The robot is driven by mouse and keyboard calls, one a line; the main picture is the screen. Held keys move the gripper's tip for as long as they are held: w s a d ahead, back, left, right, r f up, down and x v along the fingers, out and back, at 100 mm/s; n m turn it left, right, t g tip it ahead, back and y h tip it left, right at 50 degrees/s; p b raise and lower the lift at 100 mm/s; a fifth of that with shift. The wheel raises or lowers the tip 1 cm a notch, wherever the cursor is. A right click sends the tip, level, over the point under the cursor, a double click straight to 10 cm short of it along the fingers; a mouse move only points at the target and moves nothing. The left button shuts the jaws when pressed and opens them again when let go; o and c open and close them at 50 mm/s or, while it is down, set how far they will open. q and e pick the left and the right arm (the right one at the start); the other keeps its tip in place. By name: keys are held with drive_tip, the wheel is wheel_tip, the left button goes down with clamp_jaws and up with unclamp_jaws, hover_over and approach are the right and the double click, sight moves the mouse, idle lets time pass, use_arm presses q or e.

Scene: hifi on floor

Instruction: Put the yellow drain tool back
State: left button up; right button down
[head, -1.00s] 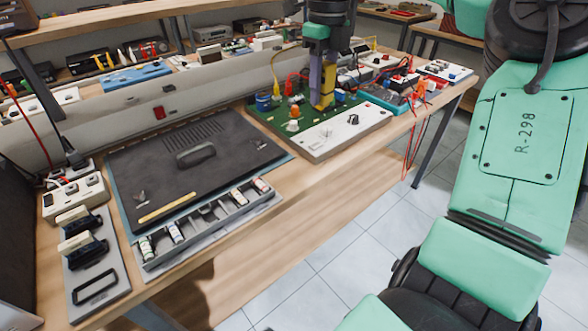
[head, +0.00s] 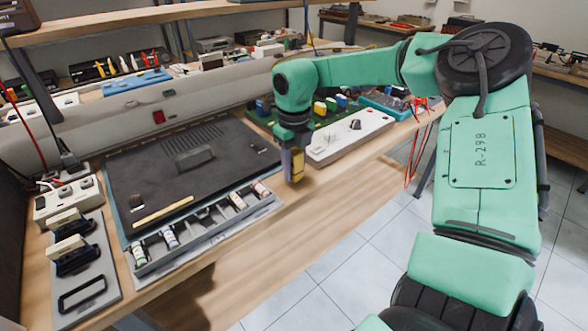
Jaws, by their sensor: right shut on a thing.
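My right gripper (head: 292,174) is in the middle of the head view, pointing down. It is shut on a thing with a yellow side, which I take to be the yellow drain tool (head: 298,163). Much of the tool is hidden by the dark fingers and its lower end is blurred. The gripper is in front of the green circuit board and to the right of the grey compartment tray (head: 205,240). The tray holds several small cylinders, with a gap among them. My left gripper is out of view.
A dark hi-fi panel (head: 215,165) lies behind the tray with a thin yellowish strip (head: 163,211) on it. The circuit board with a white panel (head: 350,135) is behind my gripper. A grey stand (head: 95,300) with black holders is at left. Bare wooden bench lies in front.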

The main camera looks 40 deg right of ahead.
drive_tip(key=shift+w+f, duration=0.1)
drive_tip(key=shift+f, duration=0.35)
drive_tip(key=c, duration=0.5)
unclamp_jaws()
drive_tip(key=shift+r, duration=0.4)
wheel_tip(320, 180, up, 12)
drive_tip(key=shift+f, duration=0.2)
drive_tip(key=shift+f, duration=0.1)
